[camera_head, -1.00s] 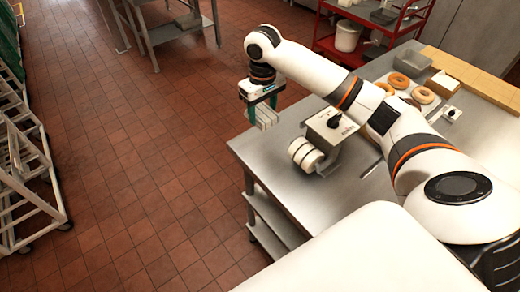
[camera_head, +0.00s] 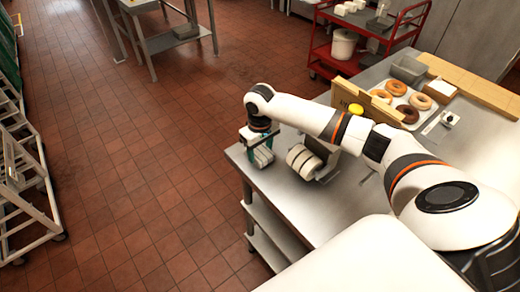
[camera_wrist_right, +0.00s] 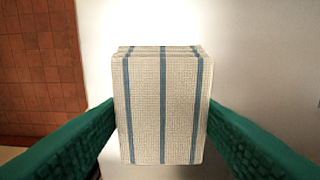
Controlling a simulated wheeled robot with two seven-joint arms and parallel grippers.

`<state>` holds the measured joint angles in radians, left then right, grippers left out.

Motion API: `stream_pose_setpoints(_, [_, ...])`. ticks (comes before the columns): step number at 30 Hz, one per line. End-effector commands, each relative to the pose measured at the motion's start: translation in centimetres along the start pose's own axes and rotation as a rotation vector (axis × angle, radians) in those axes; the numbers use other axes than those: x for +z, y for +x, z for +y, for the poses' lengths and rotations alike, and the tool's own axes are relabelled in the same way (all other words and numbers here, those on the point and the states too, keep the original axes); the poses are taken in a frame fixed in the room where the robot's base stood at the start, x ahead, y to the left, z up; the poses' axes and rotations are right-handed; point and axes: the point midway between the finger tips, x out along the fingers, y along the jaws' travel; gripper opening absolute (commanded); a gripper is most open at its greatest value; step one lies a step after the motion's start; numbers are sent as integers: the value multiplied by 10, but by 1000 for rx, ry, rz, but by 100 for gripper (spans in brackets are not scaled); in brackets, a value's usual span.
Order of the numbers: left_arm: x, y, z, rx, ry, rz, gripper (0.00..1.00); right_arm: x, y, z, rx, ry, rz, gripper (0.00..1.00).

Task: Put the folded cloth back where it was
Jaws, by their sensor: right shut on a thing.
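The folded cloth (camera_wrist_right: 162,108) is pale with blue stripes and shows its layered edge in the right wrist view. My right gripper (camera_head: 260,152) is shut on it, with a green finger on either side. In the head view the cloth (camera_head: 264,158) hangs under the gripper at the far left corner of the steel table (camera_head: 290,200). I cannot tell whether it touches the tabletop. My left gripper is not in view.
A grey device with white rolls (camera_head: 303,160) stands close to the right of the cloth. Doughnuts (camera_head: 396,84), a grey bin (camera_head: 408,69) and a cardboard box (camera_head: 345,95) are farther back. Red tiled floor (camera_head: 140,190) lies beyond the table's left edge.

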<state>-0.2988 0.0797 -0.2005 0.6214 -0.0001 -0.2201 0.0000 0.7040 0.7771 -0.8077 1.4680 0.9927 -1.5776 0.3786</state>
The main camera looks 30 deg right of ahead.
Motion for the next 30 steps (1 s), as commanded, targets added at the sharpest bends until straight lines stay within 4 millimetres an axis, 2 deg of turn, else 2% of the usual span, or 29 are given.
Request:
stream_pose_setpoints(3, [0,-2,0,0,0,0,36,0,6,0,0,-1,-2,34])
stream_pose_setpoints(12, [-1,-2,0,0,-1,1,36,0,9,0,0,-1,-1,34])
stream_pose_setpoints(13, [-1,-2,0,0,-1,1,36,0,9,0,0,-1,-1,57])
stream_pose_setpoints(17, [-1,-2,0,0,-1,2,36,0,9,0,0,-1,-2,77])
stream_pose_setpoints(26, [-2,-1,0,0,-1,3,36,0,7,0,0,-1,-2,77])
stream_pose_setpoints(30, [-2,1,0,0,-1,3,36,1,-5,0,0,-1,-4,77])
